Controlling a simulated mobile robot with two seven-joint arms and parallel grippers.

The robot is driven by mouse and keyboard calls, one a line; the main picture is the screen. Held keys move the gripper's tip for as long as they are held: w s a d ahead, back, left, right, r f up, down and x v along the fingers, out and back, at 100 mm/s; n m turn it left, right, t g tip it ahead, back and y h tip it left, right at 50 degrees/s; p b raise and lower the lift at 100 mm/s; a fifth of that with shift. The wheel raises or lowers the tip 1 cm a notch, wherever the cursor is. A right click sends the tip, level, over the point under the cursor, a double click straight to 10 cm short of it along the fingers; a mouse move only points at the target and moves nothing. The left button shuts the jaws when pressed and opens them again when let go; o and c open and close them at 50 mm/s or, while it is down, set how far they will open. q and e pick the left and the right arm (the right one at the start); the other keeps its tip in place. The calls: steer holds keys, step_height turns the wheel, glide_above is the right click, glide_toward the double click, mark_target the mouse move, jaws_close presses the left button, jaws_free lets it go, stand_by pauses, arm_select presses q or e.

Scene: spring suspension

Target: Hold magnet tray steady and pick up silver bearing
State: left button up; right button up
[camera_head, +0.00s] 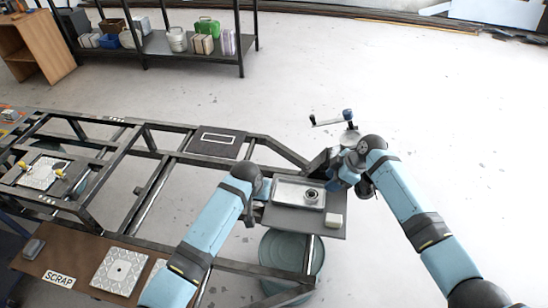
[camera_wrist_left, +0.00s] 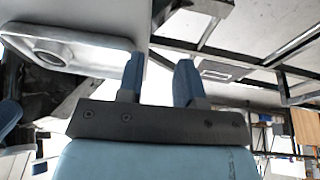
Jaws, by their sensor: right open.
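The silver magnet tray (camera_head: 287,193) lies on a grey shelf of the frame. A round silver bearing (camera_head: 312,195) sits in its right part. The left wrist view shows the light tray (camera_wrist_left: 95,30) and a dark-centred ring, the bearing (camera_wrist_left: 38,50). My left gripper (camera_head: 264,188) is at the tray's left edge. Its two blue fingers (camera_wrist_left: 160,75) stand apart, and the tray's edge overlaps the gap; contact is unclear. My right gripper (camera_head: 338,181) is open and empty, just right of the tray and bearing. Its fingertips are partly hidden by the wrist.
A small cream block (camera_head: 334,220) lies on the shelf's front right. A teal drum (camera_head: 290,262) stands below. A crank-like handle (camera_head: 333,119) rises behind my right wrist.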

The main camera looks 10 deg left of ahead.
mark_target(274, 189)
arm_select(q)
steer(key=w+d+r+g+y, duration=0.1)
steer(key=w+d+r+g, duration=0.25)
steer(key=w+r, duration=0.55)
steer(key=f, duration=0.4)
steer(key=s+f, duration=0.1)
steer(key=f, duration=0.3)
steer(key=s+f, duration=0.1)
steer(key=f, duration=0.3)
steer(key=shift+s, duration=0.2)
jaws_close()
